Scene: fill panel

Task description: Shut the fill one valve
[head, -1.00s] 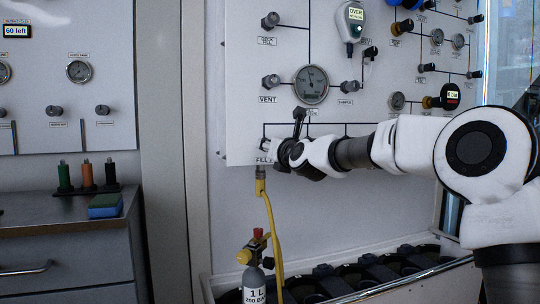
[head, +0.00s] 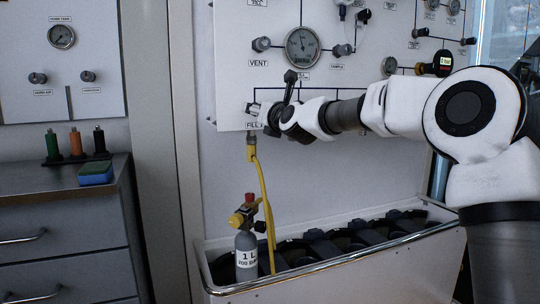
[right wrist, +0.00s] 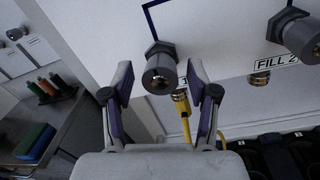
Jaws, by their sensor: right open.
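The fill one valve knob (right wrist: 160,74) is a dark round knob on a hex base, on the lower edge of the white panel (head: 232,70). In the right wrist view it lies between the spread fingers of my right gripper (right wrist: 160,84), with gaps visible on both sides. In the head view my right gripper (head: 262,112) is at the panel's lower left corner, above a partly covered FILL label (head: 252,125), and hides the knob. My left gripper is out of view.
The fill two valve (right wrist: 300,36) is right of it, above its label (right wrist: 277,62). A vent valve (head: 261,44) and a gauge (head: 302,46) are above. A trough (head: 330,275) stands below.

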